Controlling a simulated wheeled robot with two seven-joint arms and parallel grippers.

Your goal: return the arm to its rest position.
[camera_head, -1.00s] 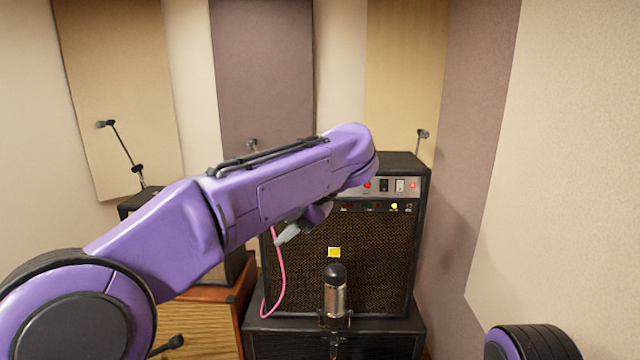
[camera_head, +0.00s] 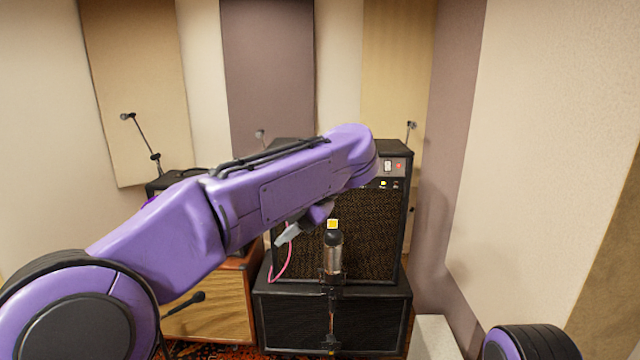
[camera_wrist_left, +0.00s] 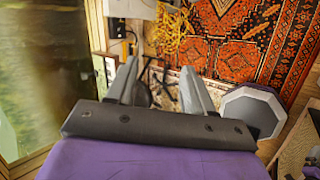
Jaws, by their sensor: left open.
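My left arm (camera_head: 290,190) is purple and reaches from the lower left across the middle of the head view, in front of the amps. My left gripper (camera_head: 290,233) shows only partly under the forearm in the head view. In the left wrist view my left gripper (camera_wrist_left: 160,85) has its two grey fingers apart with nothing between them, above the floor. My right arm shows only as a rounded purple and black part (camera_head: 530,343) at the lower right, and its gripper is out of view.
A black amp (camera_head: 365,235) stands on a black cabinet (camera_head: 350,325). A microphone (camera_head: 332,255) stands in front of it. A pink cable (camera_head: 287,268) hangs by the amp. A wooden cabinet (camera_head: 215,305) is at left. A patterned rug (camera_wrist_left: 245,45) and yellow cable (camera_wrist_left: 172,35) lie below.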

